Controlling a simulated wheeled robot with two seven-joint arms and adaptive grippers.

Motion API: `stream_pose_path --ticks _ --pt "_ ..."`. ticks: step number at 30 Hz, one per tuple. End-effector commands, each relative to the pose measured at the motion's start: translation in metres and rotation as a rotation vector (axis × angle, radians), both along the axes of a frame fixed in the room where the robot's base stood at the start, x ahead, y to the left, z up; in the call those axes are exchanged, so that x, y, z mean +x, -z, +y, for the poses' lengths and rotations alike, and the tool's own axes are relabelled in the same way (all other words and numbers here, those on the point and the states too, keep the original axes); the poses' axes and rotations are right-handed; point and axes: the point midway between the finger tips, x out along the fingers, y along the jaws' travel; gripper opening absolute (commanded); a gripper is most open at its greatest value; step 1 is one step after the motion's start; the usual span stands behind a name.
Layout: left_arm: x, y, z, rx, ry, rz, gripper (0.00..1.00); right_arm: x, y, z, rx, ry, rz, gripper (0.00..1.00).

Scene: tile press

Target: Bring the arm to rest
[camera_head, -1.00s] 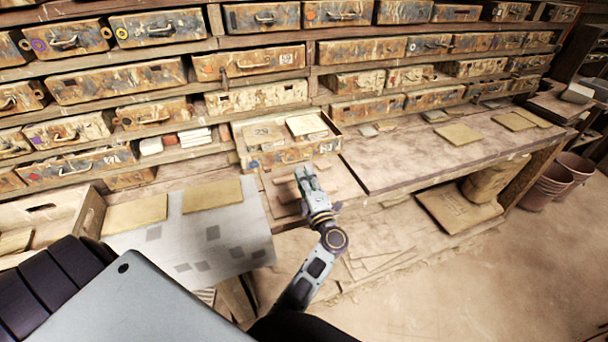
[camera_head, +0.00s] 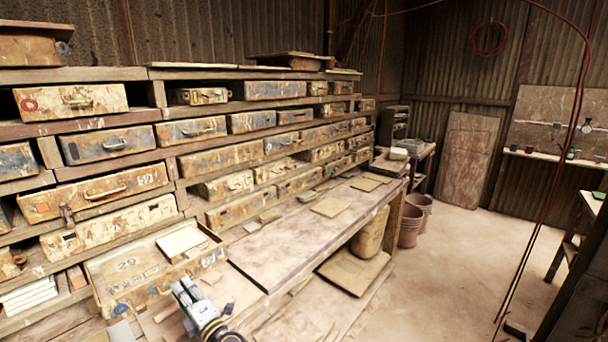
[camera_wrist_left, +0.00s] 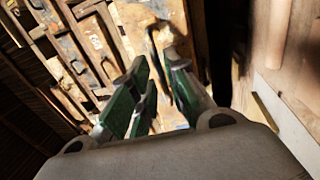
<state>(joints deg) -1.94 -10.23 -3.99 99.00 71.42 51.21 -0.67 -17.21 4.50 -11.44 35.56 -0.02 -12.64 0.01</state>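My left gripper (camera_head: 182,288) shows at the bottom of the head view, beside the pulled-out drawer (camera_head: 112,308) and above the wooden bench. A pale tile (camera_head: 181,241) lies on the open drawer. My right gripper is not seen in either view.
Shelves of worn drawers line the left wall. The bench (camera_head: 285,240) runs back to the right, with tan tiles (camera_head: 331,207) on it. Buckets (camera_head: 411,225) stand past its end. The floor (camera_head: 440,280) in the middle right is mostly clear. A red cable hangs at right.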

Motion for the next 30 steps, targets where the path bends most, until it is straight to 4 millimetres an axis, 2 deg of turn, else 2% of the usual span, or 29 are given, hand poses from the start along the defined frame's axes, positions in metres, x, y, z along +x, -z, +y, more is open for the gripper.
stream_pose_path --ticks 11,23,30 --pt "0.011 -0.003 0.013 0.002 0.001 0.001 0.16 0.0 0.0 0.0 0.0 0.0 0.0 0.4" --pt "0.01 -0.002 0.013 0.006 0.004 0.0 0.16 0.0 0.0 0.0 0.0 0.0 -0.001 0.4" --pt "0.014 0.001 0.006 0.015 0.051 -0.021 0.16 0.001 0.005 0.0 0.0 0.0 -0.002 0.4"
